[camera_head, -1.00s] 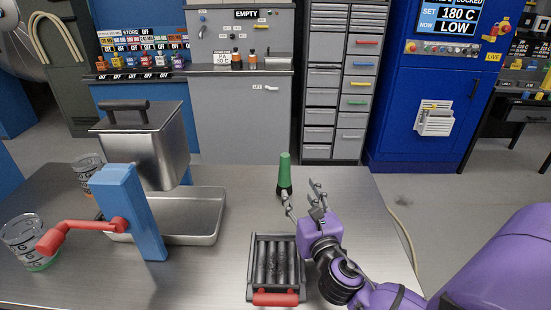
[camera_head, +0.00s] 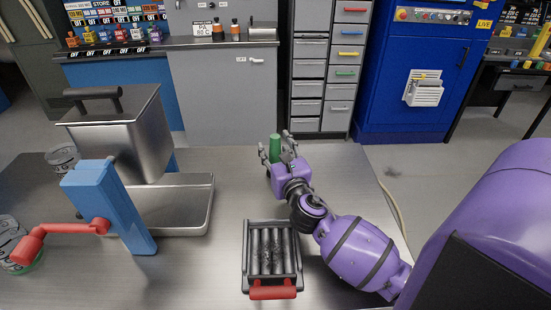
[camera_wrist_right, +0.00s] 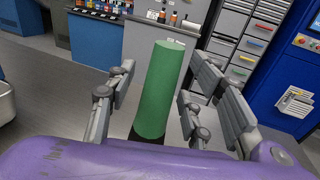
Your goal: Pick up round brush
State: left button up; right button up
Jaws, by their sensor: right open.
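The round brush (camera_head: 275,146) stands upright near the far edge of the steel table, its green handle up. In the right wrist view the green handle (camera_wrist_right: 158,92) rises between the fingers, with a dark part below it. My right gripper (camera_head: 276,150) is open, with its fingers on either side of the handle. In the right wrist view gaps show between the handle and the fingers of the gripper (camera_wrist_right: 165,85). The brush's lower end is hidden behind my gripper. My left gripper is out of view.
A roller tray with a red handle (camera_head: 272,290) lies in front of my right gripper. A steel hopper (camera_head: 120,135) on a blue stand (camera_head: 112,205) with a red crank stands at left, over a steel pan (camera_head: 190,225). Glass jars stand at the left edge.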

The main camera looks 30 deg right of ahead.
jog(key=shift+w, duration=0.2)
jog(key=c, duration=1.1)
grip_shut()
jog(key=shift+r, duration=0.1)
